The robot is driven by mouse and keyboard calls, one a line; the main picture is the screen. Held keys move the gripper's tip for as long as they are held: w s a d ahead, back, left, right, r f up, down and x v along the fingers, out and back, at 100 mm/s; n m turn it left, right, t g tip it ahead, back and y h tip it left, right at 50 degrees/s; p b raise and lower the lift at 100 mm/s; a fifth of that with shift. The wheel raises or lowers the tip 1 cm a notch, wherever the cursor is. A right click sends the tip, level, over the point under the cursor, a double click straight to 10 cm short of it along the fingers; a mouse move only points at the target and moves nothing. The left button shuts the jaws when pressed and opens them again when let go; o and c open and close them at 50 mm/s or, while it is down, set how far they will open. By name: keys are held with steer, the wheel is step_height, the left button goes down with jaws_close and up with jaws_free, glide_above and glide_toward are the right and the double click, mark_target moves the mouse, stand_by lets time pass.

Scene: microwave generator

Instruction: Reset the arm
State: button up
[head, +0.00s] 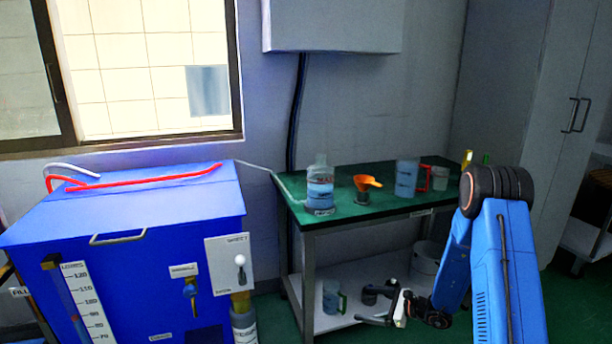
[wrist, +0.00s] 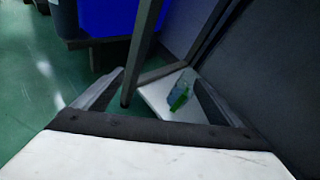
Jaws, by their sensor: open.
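My arm (head: 505,270) is blue with a black elbow joint and bends down at the right of the head view. My gripper (head: 374,305) is low in front of the green-topped table, near its lower shelf. In the wrist view my gripper (wrist: 158,90) shows two dark fingers spread wide apart. Nothing is between them in its grasp. The lower shelf and a table leg show beyond the fingers.
A green-topped table (head: 290,187) bears a bottle (head: 320,188), an orange funnel (head: 366,184) and a jug (head: 406,178). Its lower shelf (head: 315,322) holds a green-handled jug (head: 332,298) and a bucket (head: 425,259). A blue machine (head: 120,260) stands left.

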steer(key=s+a+r+n+g+h, duration=0.1)
steer(key=s+a+r+n+g, duration=0.1)
steer(key=s+r+n, duration=0.4)
steer(key=s+a+r+n+g, duration=0.2)
steer(key=s+r, duration=0.5)
steer(key=r, duration=0.2)
steer(key=s+a+r+n+g+h, duration=0.1)
steer(key=s+a+r+n+g, duration=0.25)
steer(key=s+r, duration=0.4)
steer(key=s+d+r+n+t+h, duration=0.1)
steer(key=s+d+r+n+h, duration=0.2)
steer(key=s, duration=0.5)
steer(key=s+d+r+n+t+h, duration=0.2)
steer(key=s+d+r+n+h, duration=0.1)
steer(key=s+d, duration=0.3)
steer(key=s+d+r+n+t+h, duration=0.1)
steer(key=s+d+r+n+h, duration=0.2)
steer(key=s, duration=0.7)
steer(key=shift+s+d+r+n+t+h, duration=0.3)
steer(key=shift+d+r+n, duration=0.5)
steer(key=shift+r, duration=0.4)
steer(key=shift+c, duration=0.2)
